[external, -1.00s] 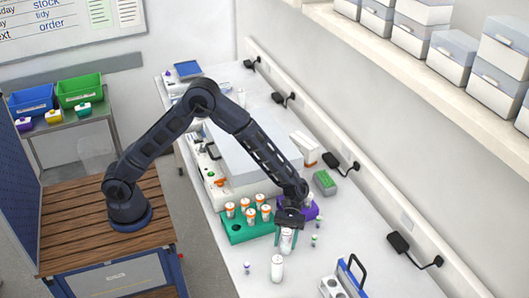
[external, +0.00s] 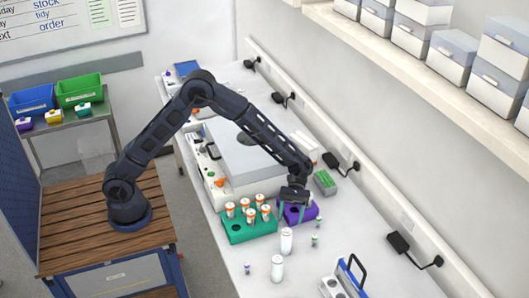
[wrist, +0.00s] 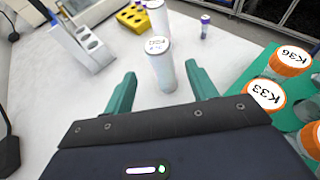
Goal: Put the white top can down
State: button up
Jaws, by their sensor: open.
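The white top can (external: 286,241) stands upright on the bench, in front of the green rack. In the wrist view it (wrist: 160,68) stands just beyond and between my fingers, with a dark-lettered label on its white top. My gripper (external: 294,210) is open and empty, above and behind the can and apart from it. In the wrist view both green fingers (wrist: 161,76) are spread wide with nothing between their tips.
A second white can (external: 277,268) stands nearby, toward the front. A green rack (external: 236,236) holds several orange-capped bottles on the left. A purple rack (external: 309,212) is partly behind my gripper. Small vials (external: 315,241) stand around.

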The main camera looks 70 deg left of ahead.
jog(key=s+a+r+m+t+y, duration=0.3)
jog(key=s+a+r, duration=0.4)
jog(key=a+r, duration=0.3)
jog(key=s+a+r+m+t+y, duration=0.3)
jog(key=s+a+r, duration=0.4)
jog(key=a, duration=0.5)
jog(key=s+a+r+m+t+y, duration=0.2)
jog(key=s+a+m+t+y, duration=0.2)
jog(key=s+a, duration=1.4)
jog(key=s+t+y, duration=0.1)
jog(key=s+t, duration=0.1)
jog(key=shift+s+a+r+m+t, duration=0.2)
jog(key=shift+a+r+m+t, duration=0.1)
jog(key=shift+a+m, duration=0.1)
jog(key=shift+o, duration=0.2)
